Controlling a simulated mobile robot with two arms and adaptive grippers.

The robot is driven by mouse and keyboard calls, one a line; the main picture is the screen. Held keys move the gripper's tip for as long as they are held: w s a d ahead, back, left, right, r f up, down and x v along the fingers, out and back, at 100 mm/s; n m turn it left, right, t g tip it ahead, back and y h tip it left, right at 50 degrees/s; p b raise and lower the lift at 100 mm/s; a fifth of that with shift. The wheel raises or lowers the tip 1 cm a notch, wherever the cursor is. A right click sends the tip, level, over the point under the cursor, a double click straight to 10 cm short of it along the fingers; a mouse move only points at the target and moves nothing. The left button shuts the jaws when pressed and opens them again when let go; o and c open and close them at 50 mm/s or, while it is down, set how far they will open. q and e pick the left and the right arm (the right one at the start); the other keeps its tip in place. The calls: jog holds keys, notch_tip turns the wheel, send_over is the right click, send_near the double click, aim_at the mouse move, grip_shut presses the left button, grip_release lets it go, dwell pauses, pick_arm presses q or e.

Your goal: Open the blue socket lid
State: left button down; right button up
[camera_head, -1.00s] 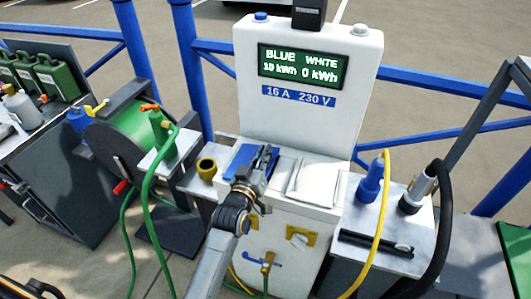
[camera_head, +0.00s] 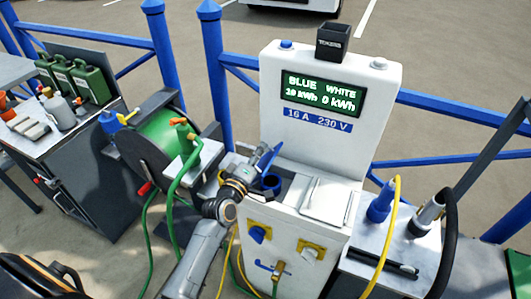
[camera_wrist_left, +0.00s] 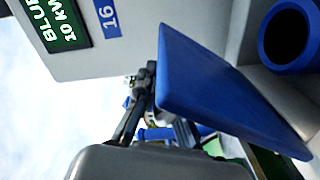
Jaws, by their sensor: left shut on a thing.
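The blue socket lid (camera_head: 267,158) stands raised and tilted on the left of the white power post's ledge. In the left wrist view the lid (camera_wrist_left: 215,90) is a flat blue plate, swung well away from the round blue socket (camera_wrist_left: 286,38). The open socket (camera_head: 272,182) also shows in the head view. My left gripper (camera_head: 257,157) is shut on the lid at its edge. Its dark fingers (camera_wrist_left: 150,88) show beside the lid in the left wrist view; the exact contact is partly hidden. My right gripper is in neither current view.
The white lid (camera_head: 326,199) lies flat to the right of the blue socket. The green hose reel (camera_head: 158,137) stands close left of my left arm. Blue and grey plugs with cables (camera_head: 380,203) stand on a box at the right. The post's display (camera_head: 320,95) rises behind.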

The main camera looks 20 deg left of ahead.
pick_arm(q)
jog(key=shift+a+r+n, duration=0.1)
jog(key=shift+a+n, duration=0.35)
jog(key=shift+n, duration=0.05)
jog(key=c, duration=1.4)
grip_release()
jog(key=shift+c, duration=0.2)
